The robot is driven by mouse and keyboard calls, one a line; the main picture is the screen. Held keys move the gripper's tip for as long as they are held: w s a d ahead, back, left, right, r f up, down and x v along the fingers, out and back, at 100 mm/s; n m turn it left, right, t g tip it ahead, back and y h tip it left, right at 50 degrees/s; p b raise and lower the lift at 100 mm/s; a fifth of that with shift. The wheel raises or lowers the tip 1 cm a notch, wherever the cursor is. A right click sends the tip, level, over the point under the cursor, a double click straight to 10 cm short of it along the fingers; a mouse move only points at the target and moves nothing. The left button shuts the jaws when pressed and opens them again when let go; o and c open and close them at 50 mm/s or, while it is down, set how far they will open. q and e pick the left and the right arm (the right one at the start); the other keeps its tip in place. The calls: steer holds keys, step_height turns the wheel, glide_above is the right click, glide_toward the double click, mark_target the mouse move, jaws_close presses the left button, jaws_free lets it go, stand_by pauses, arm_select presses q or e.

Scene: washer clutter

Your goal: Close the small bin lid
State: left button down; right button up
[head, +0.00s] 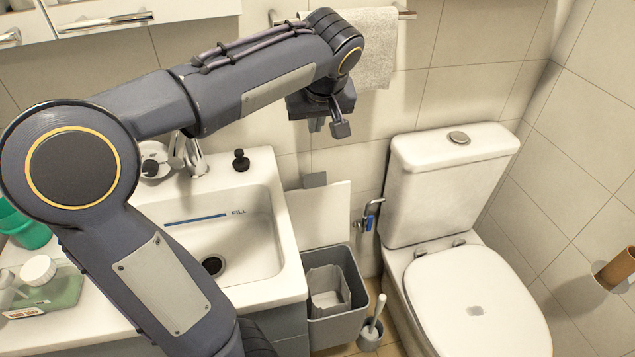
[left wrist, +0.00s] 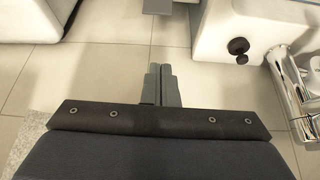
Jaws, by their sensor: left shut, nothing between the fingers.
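The small grey bin (head: 338,321) stands on the floor between the sink cabinet and the toilet. Its white lid (head: 322,218) is open and stands up near the tiled wall, with a grey tab (head: 315,180) on its top edge. A crumpled light liner or box shows inside the bin. My left gripper (head: 316,125) points down above the lid, apart from it. In the left wrist view its fingers (left wrist: 160,84) are together and empty, and the grey tab (left wrist: 167,7) shows at the top edge. My right gripper is not in view.
The white sink (head: 235,235), with a tap (head: 193,158) and a black stopper (head: 240,160), is left of the bin. The toilet (head: 470,290) is on the right, with a brush (head: 373,325) beside the bin. A towel (head: 365,50) hangs behind my left wrist.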

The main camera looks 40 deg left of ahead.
arm_select(q)
steer(key=s+d+f+b+x, duration=0.1)
steer(key=b+x, duration=0.2)
steer(key=x, duration=1.4)
steer(key=shift+f+y, duration=0.25)
steer(key=shift+y, duration=0.05)
steer(key=shift+d+b, duration=0.1)
steer(key=shift+b, duration=0.25)
